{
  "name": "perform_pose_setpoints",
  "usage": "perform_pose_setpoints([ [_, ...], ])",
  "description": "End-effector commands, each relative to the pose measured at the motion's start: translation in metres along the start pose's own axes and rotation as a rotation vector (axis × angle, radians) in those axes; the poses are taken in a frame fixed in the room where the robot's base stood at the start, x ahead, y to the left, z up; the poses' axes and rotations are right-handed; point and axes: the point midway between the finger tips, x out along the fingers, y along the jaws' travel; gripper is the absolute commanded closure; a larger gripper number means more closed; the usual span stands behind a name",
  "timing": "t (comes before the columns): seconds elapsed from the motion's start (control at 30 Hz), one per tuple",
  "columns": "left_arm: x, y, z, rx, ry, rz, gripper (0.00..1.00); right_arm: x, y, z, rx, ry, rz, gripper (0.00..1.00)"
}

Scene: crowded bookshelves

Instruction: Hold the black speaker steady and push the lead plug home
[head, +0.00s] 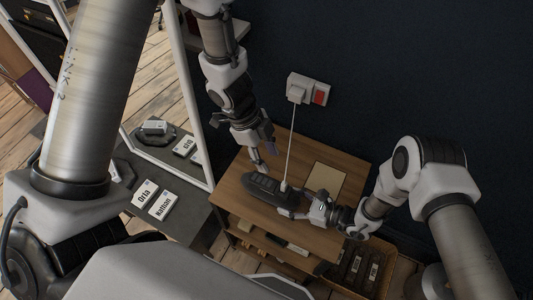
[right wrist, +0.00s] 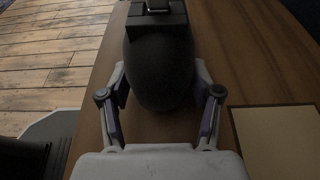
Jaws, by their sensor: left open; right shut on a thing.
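The black speaker (head: 262,185) lies on the wooden shelf top; its rounded end also shows in the right wrist view (right wrist: 160,75). My right gripper (head: 303,205) is shut on that end, with one finger on each side. The white lead (head: 289,150) runs from the wall socket down to the speaker. Its pale plug end (head: 284,187) is at the top of the speaker, near the middle; I cannot tell how deep it sits. My left gripper (head: 264,158) is open and empty, just above the speaker's left part; I cannot tell whether it touches.
A wall socket (head: 308,90) with a red switch is on the dark wall. A tan card (head: 326,178) lies on the top, right of the speaker. A mirror frame (head: 190,100) stands close on the left. White name cards (head: 161,205) lie on a grey surface. A basket (head: 362,268) is below right.

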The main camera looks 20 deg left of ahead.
Motion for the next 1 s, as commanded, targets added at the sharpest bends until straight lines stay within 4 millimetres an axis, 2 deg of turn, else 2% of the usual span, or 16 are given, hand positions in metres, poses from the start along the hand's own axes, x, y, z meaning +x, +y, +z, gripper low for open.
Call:
perform_pose_setpoints([
  [0.13, 0.000, 0.000, 0.000, 0.000, 0.000, 0.000, 0.56, 0.000, 0.001, -0.001, 0.001, 0.002, 0.001, 0.62],
  [0.17, 0.001, 0.000, 0.000, 0.000, 0.000, 0.000, 0.56, 0.000, 0.001, -0.001, 0.001, 0.002, 0.001, 0.30],
  [0.2, 0.001, 0.000, 0.000, 0.000, 0.000, 0.000, 0.56, 0.000, 0.001, -0.001, 0.001, 0.002, 0.001, 0.15],
  [0.23, 0.001, 0.000, 0.000, 0.000, 0.000, 0.000, 0.56, 0.000, 0.001, -0.001, 0.001, 0.002, 0.001, 0.07],
  [0.57, 0.000, 0.000, 0.000, 0.000, 0.000, 0.000, 0.56, -0.001, 0.000, 0.000, 0.000, 0.000, 0.000, 0.07],
  [0.67, 0.000, 0.000, 0.000, 0.000, 0.000, 0.000, 0.56, -0.008, -0.001, -0.001, 0.001, 0.001, -0.001, 0.07],
  [0.77, 0.000, 0.000, 0.000, 0.000, 0.000, 0.000, 0.56, -0.026, -0.001, -0.001, 0.002, 0.003, -0.003, 0.07],
  [1.0, 0.000, 0.000, 0.000, 0.000, 0.000, 0.000, 0.56, -0.087, -0.002, -0.001, 0.003, 0.002, -0.005, 0.07],
])
